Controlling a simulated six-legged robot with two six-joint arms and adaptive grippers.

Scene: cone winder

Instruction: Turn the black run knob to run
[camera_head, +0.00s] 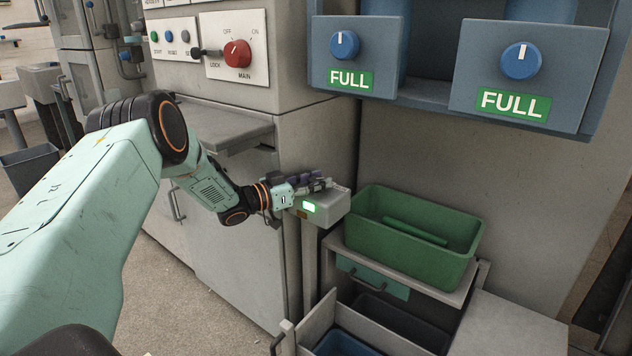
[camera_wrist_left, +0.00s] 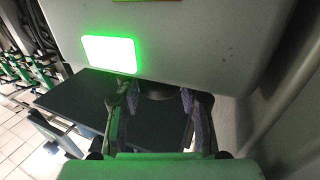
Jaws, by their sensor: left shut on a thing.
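The black run knob (camera_wrist_left: 158,94) shows as a dark rounded piece at the edge of the grey box, between my left fingers in the left wrist view. Its marking cannot be read. The grey box (camera_head: 336,204) has a lit green panel (camera_head: 309,207), which also shows large in the left wrist view (camera_wrist_left: 108,54). My left gripper (camera_head: 318,183) reaches over the box from the left and is shut on the knob. The gripper hides the knob in the head view. My right gripper is not in view.
A green bin (camera_head: 400,250) with a green bar inside stands right of the box. A control panel with a red MAIN knob (camera_head: 238,53) is above left. Blue housings with blue dials (camera_head: 521,60) and FULL labels hang above right. An open drawer (camera_head: 318,318) is below.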

